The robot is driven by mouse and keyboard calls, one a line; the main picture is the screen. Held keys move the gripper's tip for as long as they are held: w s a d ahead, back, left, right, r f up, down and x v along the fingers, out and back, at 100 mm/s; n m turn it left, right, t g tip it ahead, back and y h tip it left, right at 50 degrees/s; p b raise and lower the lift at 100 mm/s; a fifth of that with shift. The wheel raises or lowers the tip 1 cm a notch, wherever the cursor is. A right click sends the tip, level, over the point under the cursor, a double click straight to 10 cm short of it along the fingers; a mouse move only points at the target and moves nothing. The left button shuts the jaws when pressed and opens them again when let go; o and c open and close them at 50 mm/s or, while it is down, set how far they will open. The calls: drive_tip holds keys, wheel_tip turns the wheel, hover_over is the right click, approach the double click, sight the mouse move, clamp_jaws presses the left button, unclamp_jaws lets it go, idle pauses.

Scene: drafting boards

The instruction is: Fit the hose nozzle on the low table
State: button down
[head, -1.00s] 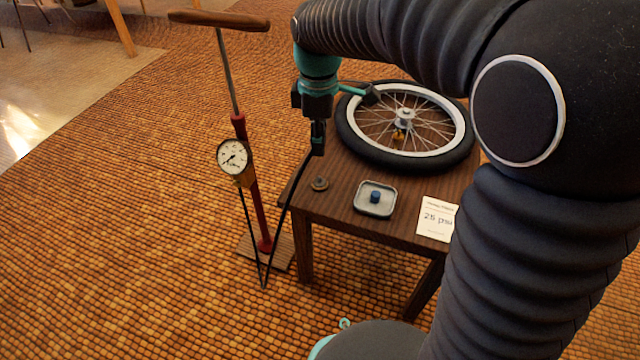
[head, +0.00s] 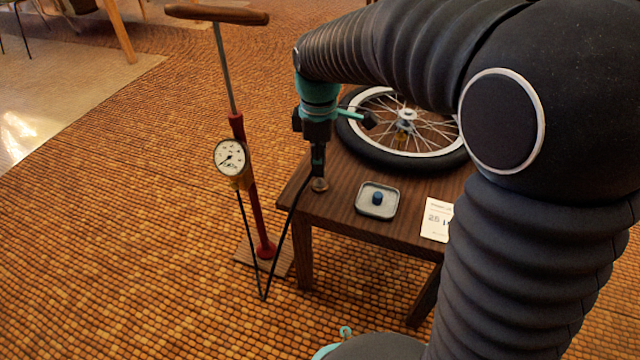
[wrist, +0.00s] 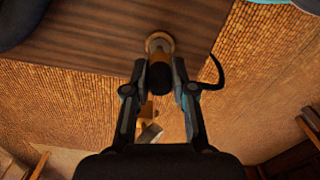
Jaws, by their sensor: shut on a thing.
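My gripper (head: 318,158) is shut on the hose nozzle, just above the near left corner of the low table (head: 340,203). In the wrist view the dark nozzle (wrist: 159,77) sits between the two fingers of my gripper (wrist: 159,68). A small round brass-coloured piece (head: 320,185) on the table lies right below the nozzle; it also shows in the wrist view (wrist: 159,40), partly covered by the nozzle. I cannot tell whether they touch. The black hose (head: 280,235) hangs from the nozzle to the floor pump (head: 258,208).
A spoked wheel (head: 372,150) lies at the table's back. A grey dish (head: 362,207) with a blue cap (head: 378,198) and a white psi card (head: 437,228) stand to the right. The pump's gauge (head: 230,157) and wooden handle (head: 217,14) rise at the left.

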drive_tip(key=shift+f+b, duration=0.6)
drive_tip(key=shift+f, duration=0.7)
drive_tip(key=c, duration=0.9)
unclamp_jaws()
